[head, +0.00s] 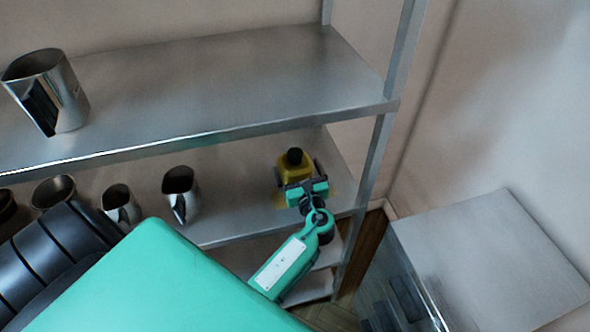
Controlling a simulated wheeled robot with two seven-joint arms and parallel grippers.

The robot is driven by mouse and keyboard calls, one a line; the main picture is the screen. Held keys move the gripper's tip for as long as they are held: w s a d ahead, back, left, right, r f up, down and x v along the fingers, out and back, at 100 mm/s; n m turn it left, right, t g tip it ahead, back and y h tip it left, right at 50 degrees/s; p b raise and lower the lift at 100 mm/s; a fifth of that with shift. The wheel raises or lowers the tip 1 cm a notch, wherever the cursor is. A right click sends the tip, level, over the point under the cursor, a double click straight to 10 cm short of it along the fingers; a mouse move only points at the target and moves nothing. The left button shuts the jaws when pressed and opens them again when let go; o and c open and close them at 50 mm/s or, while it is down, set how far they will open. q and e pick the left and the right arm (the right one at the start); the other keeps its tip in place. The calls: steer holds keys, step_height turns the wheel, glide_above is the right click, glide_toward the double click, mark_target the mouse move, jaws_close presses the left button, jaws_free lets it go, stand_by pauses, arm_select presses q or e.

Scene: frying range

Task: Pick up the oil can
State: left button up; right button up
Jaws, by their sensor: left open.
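The oil can (294,164) is a small yellow container with a black cap. It stands upright on the middle shelf, near the right end. My left gripper (298,178) is at the front of the can, with its open fingers reaching to either side of it. The gripper body hides the lower front of the can. Whether the fingers touch the can cannot be told. My right gripper is not in view.
The metal shelf rack (230,90) has an upper board above the can and a post (385,130) to its right. Several metal jugs (180,195) stand to the left on the same shelf. A steel cabinet (490,260) stands at the lower right.

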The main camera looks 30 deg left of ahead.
arm_select(q)
steer(key=shift+w+a, duration=0.45)
steer(key=shift+a, duration=0.05)
steer(key=c, duration=1.3)
steer(key=shift+c, duration=0.9)
